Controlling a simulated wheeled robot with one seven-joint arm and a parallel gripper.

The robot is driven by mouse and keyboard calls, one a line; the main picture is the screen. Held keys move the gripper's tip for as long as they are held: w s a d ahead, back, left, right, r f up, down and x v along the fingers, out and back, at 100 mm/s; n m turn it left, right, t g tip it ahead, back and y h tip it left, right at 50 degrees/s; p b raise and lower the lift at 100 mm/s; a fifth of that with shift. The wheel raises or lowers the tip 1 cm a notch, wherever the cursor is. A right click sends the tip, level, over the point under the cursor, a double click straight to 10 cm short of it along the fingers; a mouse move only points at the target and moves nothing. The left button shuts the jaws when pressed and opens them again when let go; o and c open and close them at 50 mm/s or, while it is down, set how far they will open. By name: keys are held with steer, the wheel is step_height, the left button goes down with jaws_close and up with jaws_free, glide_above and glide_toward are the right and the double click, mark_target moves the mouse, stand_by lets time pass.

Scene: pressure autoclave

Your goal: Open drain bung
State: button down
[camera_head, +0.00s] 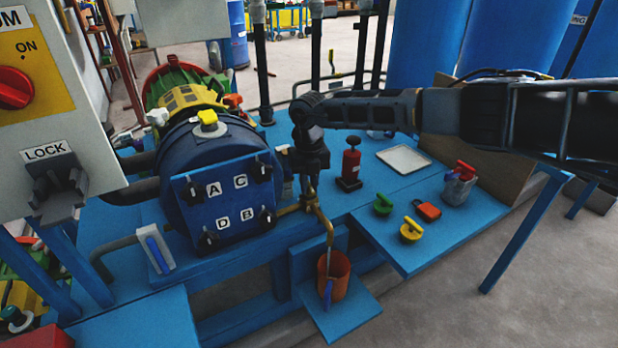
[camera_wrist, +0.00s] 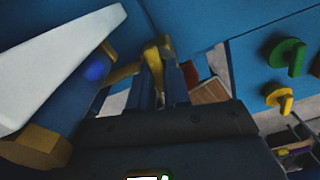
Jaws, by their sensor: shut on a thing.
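The drain bung (camera_wrist: 154,62) is a brass-coloured piece seen between my fingers in the wrist view. In the head view the brass drain pipe (camera_head: 329,232) leaves the blue autoclave vessel low on its right side and bends down towards an orange bucket (camera_head: 340,285). My gripper (camera_head: 310,188) points down at the top of this brass fitting. In the wrist view my gripper (camera_wrist: 161,82) is shut on the brass piece. The fingers hide much of the bung, so I cannot tell whether it is turned or lifted.
The vessel door (camera_head: 228,200) carries panels A, B, C and D.

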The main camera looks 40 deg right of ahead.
steer(key=n+p, duration=0.1)
steer(key=n, duration=0.2)
steer(key=shift+s+n, duration=0.1)
steer(key=shift+n, duration=0.3)
steer(key=n+p, duration=0.1)
steer(key=n, duration=0.2)
steer(key=shift+n+p, duration=0.3)
steer(key=n, duration=0.3)
steer(key=shift+f+n, duration=0.1)
steer(key=shift+n, duration=0.2)
steer(key=shift+n+p, duration=0.3)
steer(key=shift+n, duration=1.5)
steer(key=c, duration=1.1)
jaws_free()
steer(key=shift+o, duration=0.2)
